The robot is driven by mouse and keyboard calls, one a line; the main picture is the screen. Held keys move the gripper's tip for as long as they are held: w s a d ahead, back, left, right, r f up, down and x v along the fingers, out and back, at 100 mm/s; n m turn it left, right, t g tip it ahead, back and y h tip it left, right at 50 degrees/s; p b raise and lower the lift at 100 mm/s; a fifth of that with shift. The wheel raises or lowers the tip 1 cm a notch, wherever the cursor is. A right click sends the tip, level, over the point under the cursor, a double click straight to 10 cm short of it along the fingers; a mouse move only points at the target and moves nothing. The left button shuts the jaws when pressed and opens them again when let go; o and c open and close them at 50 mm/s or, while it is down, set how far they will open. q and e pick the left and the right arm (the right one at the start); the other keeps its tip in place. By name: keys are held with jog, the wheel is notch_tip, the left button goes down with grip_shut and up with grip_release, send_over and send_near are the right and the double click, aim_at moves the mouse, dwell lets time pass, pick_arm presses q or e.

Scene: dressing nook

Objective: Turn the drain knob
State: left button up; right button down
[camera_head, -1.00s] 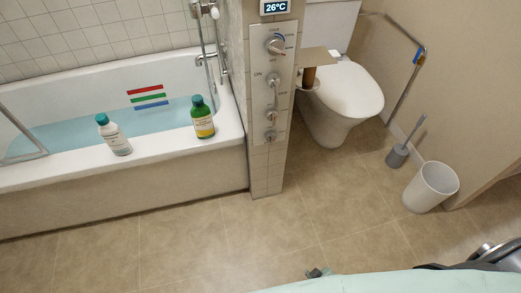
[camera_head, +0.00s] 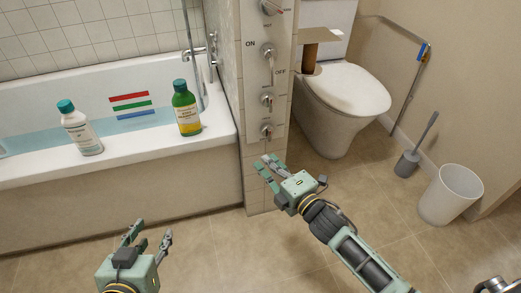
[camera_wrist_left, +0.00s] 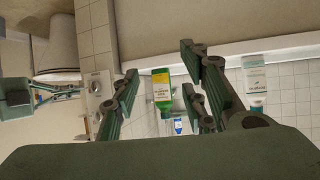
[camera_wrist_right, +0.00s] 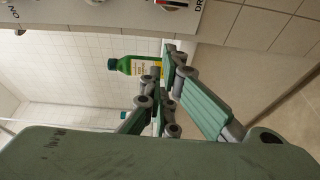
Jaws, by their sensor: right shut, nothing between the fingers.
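The wall panel (camera_head: 264,75) carries several knobs in a column. The lowest knob (camera_head: 266,131) appears to be the drain knob. In the right wrist view a knob (camera_wrist_right: 173,4) sits beside cut-off lettering "DR" at the top edge. My right gripper (camera_head: 268,164) is shut and empty, just below the lowest knob and apart from it as far as I can tell. Its fingers (camera_wrist_right: 168,70) also show in the right wrist view. My left gripper (camera_head: 151,235) is open and empty, low in front of the tub.
The bathtub (camera_head: 110,180) holds bluish water. A white bottle (camera_head: 80,130) and a green-yellow bottle (camera_head: 186,110) stand on its rim. Right of the panel are a toilet (camera_head: 345,95), a brush (camera_head: 410,158) and a bin (camera_head: 450,195). Floor in front is clear.

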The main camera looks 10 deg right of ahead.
aim_at(268, 132)
jog(key=b+x, duration=0.3)
jog(key=x, duration=0.7)
pick_arm(q)
notch_tip(268, 132, up, 16)
jog(key=w+d+t+h, duration=0.2)
jog(key=t, duration=0.6)
jog(key=shift+w+d+f+t+h, duration=0.15)
jog(key=shift+w+d+t+h, duration=0.15)
jog(key=shift+w+d+h, duration=0.1)
pick_arm(e)
jog(key=shift+d+r, duration=0.2)
jog(key=shift+d, duration=0.7)
jog(key=shift+d+r, duration=0.2)
jog(key=shift+d, duration=0.75)
